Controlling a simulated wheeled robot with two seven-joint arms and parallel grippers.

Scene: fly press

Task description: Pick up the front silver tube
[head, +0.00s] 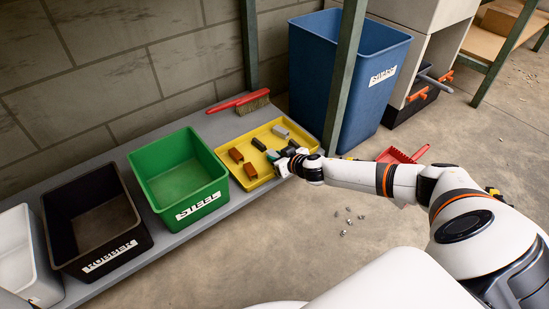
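A yellow tray (238,137) holds several short pieces. One silver-grey tube (280,131) lies near the tray's right far side. My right gripper (276,157) is low at the tray's front right edge, with its dark fingers over the tray. The front silver tube is not clearly distinguishable; the gripper covers that part of the tray. Whether the fingers are open or shut on something is too small to tell. My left gripper is not in view.
In the tray are rust-brown pieces (236,154) and a black piece (259,144). A green bin (177,181), black bin (97,225) and white bin (22,262) stand left. A green post (345,75) and blue bin (375,85) stand right of the tray. A red-handled brush (255,102) lies behind it.

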